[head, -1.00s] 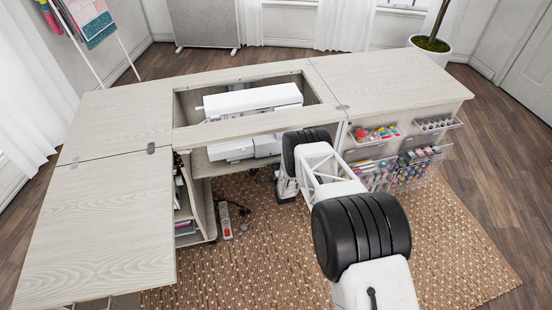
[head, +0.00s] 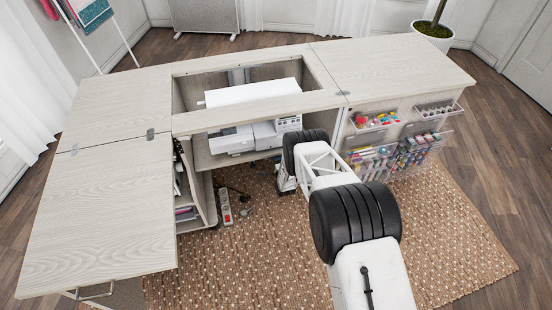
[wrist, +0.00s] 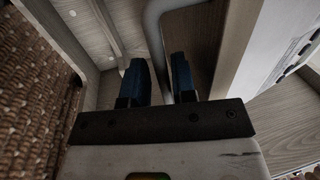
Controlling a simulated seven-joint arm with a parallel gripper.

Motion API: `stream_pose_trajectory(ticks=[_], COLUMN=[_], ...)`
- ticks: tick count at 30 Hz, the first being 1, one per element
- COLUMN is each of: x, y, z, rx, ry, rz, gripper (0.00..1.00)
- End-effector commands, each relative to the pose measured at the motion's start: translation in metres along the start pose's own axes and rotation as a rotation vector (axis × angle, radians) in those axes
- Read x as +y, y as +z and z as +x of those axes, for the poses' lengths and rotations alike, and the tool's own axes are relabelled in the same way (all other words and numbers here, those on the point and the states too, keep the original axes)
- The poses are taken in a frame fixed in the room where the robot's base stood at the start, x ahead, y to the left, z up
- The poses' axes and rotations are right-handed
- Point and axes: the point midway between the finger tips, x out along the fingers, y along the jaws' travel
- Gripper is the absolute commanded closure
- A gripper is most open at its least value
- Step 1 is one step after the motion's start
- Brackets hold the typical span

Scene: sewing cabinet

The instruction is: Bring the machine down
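The white sewing machine (head: 252,93) sits in the rectangular opening of the cabinet top. Its lower body (head: 232,140) shows beneath the front rail, over the inner shelf. In the wrist view my gripper (wrist: 158,75) points into the cabinet, its two dark blue fingers apart. A bent grey bar (wrist: 153,35) runs down into the gap between the fingers, with space visible beside it; I cannot tell whether it touches them. In the head view my arm reaches under the right part of the front rail, and the fingertips are hidden.
The front rail (head: 255,117) passes above my gripper. Clear bins of sewing supplies (head: 395,150) hang at the right. A patterned rug (head: 290,265) covers the floor.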

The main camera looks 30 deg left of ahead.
Motion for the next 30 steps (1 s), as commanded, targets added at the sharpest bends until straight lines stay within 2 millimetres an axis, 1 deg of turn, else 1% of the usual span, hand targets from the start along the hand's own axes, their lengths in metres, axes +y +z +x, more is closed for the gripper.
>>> stream_pose_trajectory(ticks=[1, 2, 10, 14, 20, 30], x=[-0.001, -0.001, -0.002, -0.002, -0.002, -0.001], y=[0.001, 0.001, 0.002, 0.002, 0.002, 0.001], z=[0.001, 0.001, 0.001, -0.002, -0.018, -0.060], rx=[-0.001, -0.001, -0.003, -0.003, -0.003, -0.002], ry=[-0.001, -0.001, -0.003, -0.003, -0.002, -0.002], rz=[0.000, 0.000, 0.000, 0.000, 0.000, 0.000], gripper=[0.67, 0.65, 0.65, 0.65, 0.65, 0.65])
